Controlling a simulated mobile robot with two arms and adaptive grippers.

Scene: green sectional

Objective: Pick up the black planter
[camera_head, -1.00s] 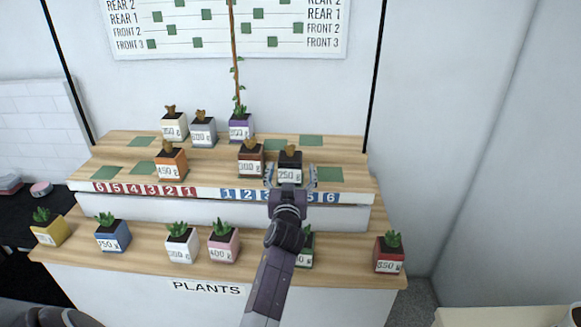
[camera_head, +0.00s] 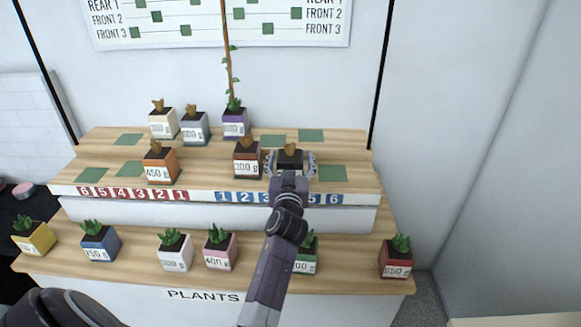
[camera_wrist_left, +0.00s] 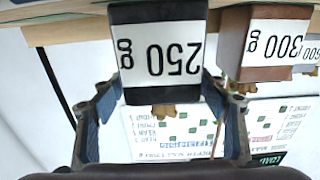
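The black planter (camera_head: 289,161) stands on the middle step of the shelf, with a "250 g" label and a brown plant top. My left gripper (camera_head: 291,159) reaches it from the front, one finger on each side. In the left wrist view, the black planter (camera_wrist_left: 157,15) hangs upside down in the picture between the two blue fingers of the gripper (camera_wrist_left: 163,95). The fingers are open, with narrow gaps seen beside the planter. The planter's lower front is hidden by the gripper in the head view. My right gripper is not in view.
A brown 300 g planter (camera_head: 246,161) stands close to the left of the gripper. A green planter (camera_head: 305,263) is partly behind my arm on the lower step. A red planter (camera_head: 397,262) stands lower right. A green square (camera_head: 332,174) to the right is bare.

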